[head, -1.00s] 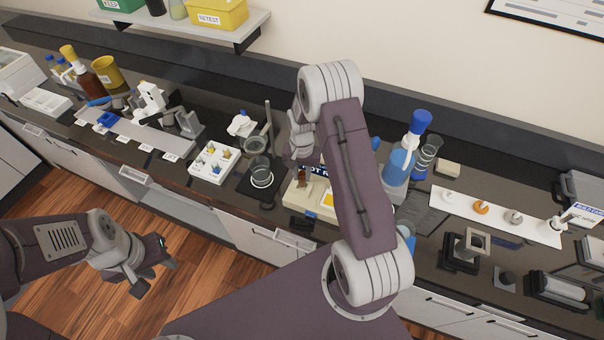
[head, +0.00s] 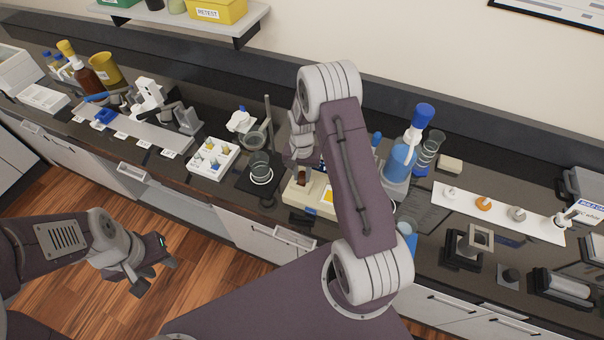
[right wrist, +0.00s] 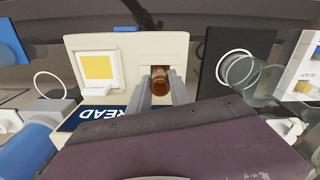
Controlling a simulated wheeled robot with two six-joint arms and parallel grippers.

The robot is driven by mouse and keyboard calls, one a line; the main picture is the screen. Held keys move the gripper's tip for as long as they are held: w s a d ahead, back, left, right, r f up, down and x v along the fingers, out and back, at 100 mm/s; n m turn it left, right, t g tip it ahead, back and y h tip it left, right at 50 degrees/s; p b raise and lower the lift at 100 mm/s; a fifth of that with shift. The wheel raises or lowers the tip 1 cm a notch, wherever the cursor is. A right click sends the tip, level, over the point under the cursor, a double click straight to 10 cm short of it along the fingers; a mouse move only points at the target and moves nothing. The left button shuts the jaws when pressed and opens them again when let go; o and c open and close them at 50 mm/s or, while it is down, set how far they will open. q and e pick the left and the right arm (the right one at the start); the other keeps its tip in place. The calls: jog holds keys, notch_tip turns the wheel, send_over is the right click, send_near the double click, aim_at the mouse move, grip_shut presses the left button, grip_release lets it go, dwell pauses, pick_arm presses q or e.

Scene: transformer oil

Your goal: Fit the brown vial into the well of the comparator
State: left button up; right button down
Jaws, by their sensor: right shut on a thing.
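The comparator (head: 306,200) is a beige box with a yellow square on its face, on the bench in the middle of the head view, partly hidden by my right arm. In the right wrist view, the comparator (right wrist: 115,47) has a dark rectangular well right of the yellow square. My right gripper (right wrist: 161,88) is shut on the brown vial (right wrist: 161,76), which lines up with the well. I cannot tell how deep it sits. The vial (head: 303,175) also shows in the head view, at the comparator. My left gripper (head: 155,276) is open and empty over the floor.
A glass beaker on a black stand (head: 260,168) is close left of the comparator. A white tray of small pieces (head: 213,158) lies further left. A blue-capped bottle (head: 401,155) stands to the right. A white strip with several stoppers (head: 497,212) lies further right.

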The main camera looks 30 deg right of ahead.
aim_at(302, 174)
jog(key=shift+f, duration=0.4)
jog(key=c, duration=1.1)
grip_release()
jog(key=shift+r, duration=0.1)
notch_tip(302, 174, up, 9)
jog(key=b, duration=0.2)
jog(key=shift+b, duration=0.4)
